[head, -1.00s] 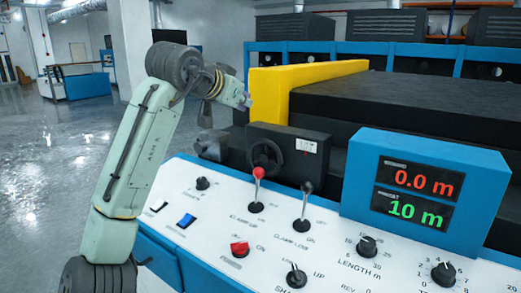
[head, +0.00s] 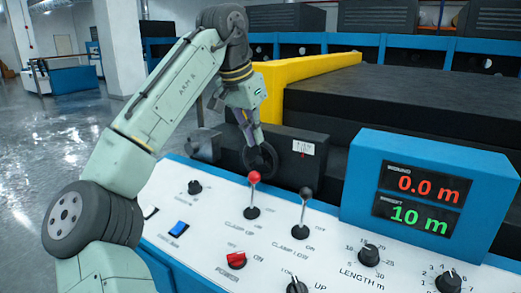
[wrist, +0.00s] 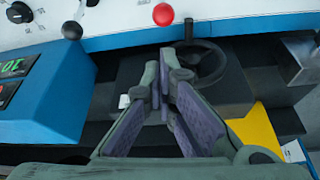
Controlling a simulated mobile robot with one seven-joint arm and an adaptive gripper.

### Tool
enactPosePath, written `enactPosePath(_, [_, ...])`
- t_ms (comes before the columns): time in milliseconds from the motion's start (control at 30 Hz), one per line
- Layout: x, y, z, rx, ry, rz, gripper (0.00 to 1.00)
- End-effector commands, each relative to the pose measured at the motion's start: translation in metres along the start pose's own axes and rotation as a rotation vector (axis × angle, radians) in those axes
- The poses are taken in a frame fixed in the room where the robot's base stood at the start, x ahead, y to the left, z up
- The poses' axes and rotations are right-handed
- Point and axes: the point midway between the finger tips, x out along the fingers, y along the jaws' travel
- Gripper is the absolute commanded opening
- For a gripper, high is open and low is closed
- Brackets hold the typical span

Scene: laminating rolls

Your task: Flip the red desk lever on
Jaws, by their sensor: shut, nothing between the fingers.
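The lever with a red ball knob (head: 254,177) stands on the white desk panel, by the printed words CLAMP UP. Its shaft looks near upright, perhaps tilted slightly away from the panel's front. In the wrist view its red knob (wrist: 163,14) is at the top centre, beyond the fingertips. My gripper (head: 252,138) is above and behind the knob in the head view, over the black handwheel, pointing down. In the wrist view my gripper (wrist: 168,72) has its fingertips close together with nothing between them. It appears apart from the lever.
A black-knobbed lever (head: 306,193) stands right of the red one. The blue display box (head: 350,180) rises at right. A black handwheel (head: 259,161) and yellow guard (head: 305,75) are behind.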

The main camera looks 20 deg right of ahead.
Motion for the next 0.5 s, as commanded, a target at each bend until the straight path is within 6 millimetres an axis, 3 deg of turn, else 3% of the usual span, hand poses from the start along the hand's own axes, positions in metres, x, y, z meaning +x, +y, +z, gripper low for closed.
enactPosePath(500, [0.082,0.0,0.0,0.0,0.0,0.0,0.0])
